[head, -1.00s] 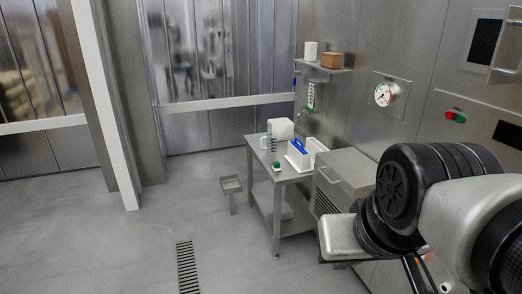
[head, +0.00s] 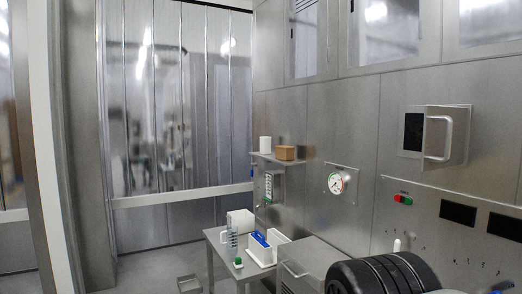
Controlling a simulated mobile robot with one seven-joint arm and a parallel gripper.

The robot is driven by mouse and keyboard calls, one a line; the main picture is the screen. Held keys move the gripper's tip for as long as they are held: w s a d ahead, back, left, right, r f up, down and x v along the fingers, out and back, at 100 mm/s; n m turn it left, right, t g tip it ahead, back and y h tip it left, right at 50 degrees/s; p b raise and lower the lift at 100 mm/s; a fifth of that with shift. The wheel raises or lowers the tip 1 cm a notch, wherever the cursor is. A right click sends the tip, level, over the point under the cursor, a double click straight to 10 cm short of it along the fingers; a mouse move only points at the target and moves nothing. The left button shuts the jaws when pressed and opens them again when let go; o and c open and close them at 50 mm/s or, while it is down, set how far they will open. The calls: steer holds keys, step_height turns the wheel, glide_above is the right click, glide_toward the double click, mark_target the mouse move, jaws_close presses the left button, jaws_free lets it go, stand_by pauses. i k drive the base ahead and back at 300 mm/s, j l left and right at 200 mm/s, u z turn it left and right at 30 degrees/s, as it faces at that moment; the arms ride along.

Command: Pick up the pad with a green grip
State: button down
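A small pad with a green grip (head: 238,263) sits on the steel table (head: 214,241) near its front left edge. It is small in the head view, and its lower part is hard to make out. A clear measuring jug (head: 231,239) stands just behind it, and a white holder with a blue item (head: 262,248) stands to its right. Part of my arm, dark and rounded, shows at the lower right, well apart from the pad. My gripper's fingers are not in view.
A white box (head: 241,221) stands at the back of the table. Above, a wall shelf (head: 268,160) bears a white cup (head: 265,144) and a brown box (head: 285,153). A low tray (head: 189,283) stands left of the table.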

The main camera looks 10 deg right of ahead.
mark_target(237, 263)
steer(key=i+j+z, duration=0.1)
steer(key=i, duration=0.55)
steer(key=i+j+z, duration=0.15)
steer(key=i+j, duration=0.2)
steer(key=i, duration=0.3)
steer(key=i+j+z, duration=0.1)
steer(key=i+j, duration=0.25)
steer(key=i, duration=0.25)
steer(key=i+j+z, duration=0.15)
steer(key=i+j, duration=0.2)
steer(key=i, duration=0.25)
steer(key=i+j+z, duration=0.1)
steer(key=i+j, duration=0.35)
steer(key=i, duration=0.15)
